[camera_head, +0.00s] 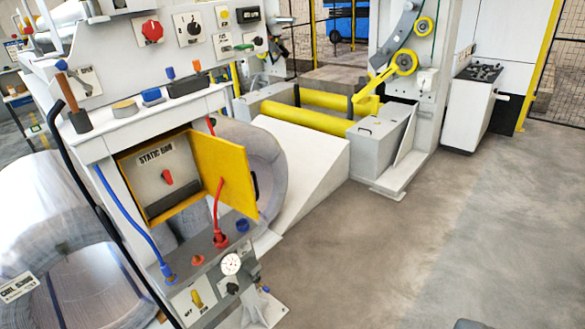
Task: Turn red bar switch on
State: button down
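A small red bar switch (167,177) sits on the grey front panel inside the open yellow box (224,170). The panel is marked "STATIC 600". The bar looks close to upright and slightly tilted; I cannot read its on or off marks. The box's yellow door is swung open to the right, leaving the switch visible. A small dark shape shows at the bottom edge, right of the middle. It may be a piece of my gripper, but no fingers show clearly. Nothing is touching the switch.
A red knob (152,31) and a black dial (193,29) are on the upper panel. A red cable (218,205) and a blue cable (133,220) hang around the box. The floor at right is clear.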

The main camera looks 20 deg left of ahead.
aim_at(166, 174)
jog(key=z, duration=0.85)
jog(key=i, duration=3.55)
jog(key=u, duration=3.65)
